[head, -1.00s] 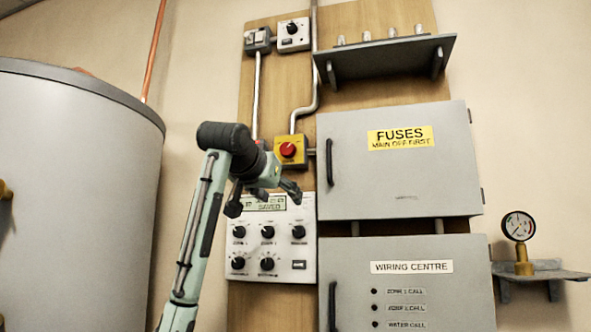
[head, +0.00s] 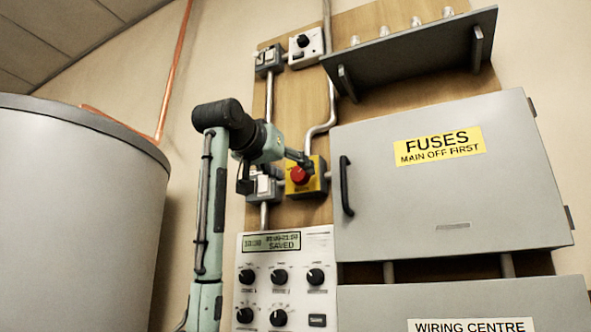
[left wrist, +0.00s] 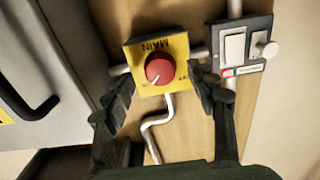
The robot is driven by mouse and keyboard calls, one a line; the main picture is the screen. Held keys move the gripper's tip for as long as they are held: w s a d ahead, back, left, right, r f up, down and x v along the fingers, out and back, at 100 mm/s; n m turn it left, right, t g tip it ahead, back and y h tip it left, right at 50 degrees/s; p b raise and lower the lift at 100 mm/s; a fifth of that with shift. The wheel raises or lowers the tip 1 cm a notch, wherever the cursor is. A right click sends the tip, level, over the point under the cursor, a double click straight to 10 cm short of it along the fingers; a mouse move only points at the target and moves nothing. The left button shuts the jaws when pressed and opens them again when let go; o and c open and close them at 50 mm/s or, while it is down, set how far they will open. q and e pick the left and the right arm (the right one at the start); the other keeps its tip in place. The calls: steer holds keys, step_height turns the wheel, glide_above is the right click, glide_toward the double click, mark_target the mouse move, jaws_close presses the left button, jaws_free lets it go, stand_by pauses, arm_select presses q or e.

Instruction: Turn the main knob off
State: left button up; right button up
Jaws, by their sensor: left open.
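The main knob (head: 300,175) is a red round knob on a yellow box (head: 319,183) fixed to the wooden board. In the left wrist view the red knob (left wrist: 159,69) shows with a white pointer mark, and its yellow plate (left wrist: 176,50) reads MAIN upside down. My left gripper (head: 275,172) is open and empty, just left of the box in the head view. In the left wrist view its two dark fingers (left wrist: 160,82) stand apart on either side of the knob, without visibly gripping it. My right gripper is in neither view.
A grey FUSES cabinet (head: 450,210) with a black handle stands right of the knob. A switch box (head: 265,187) sits to its left. A white control panel (head: 290,300) is below, and a shelf (head: 415,50) juts out above.

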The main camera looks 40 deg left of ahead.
arm_select(q)
steer(key=shift+x, duration=0.95)
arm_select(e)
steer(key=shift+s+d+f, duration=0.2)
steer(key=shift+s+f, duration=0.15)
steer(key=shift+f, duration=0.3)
arm_select(q)
steer(key=c, duration=1.2)
steer(key=shift+o, duration=0.2)
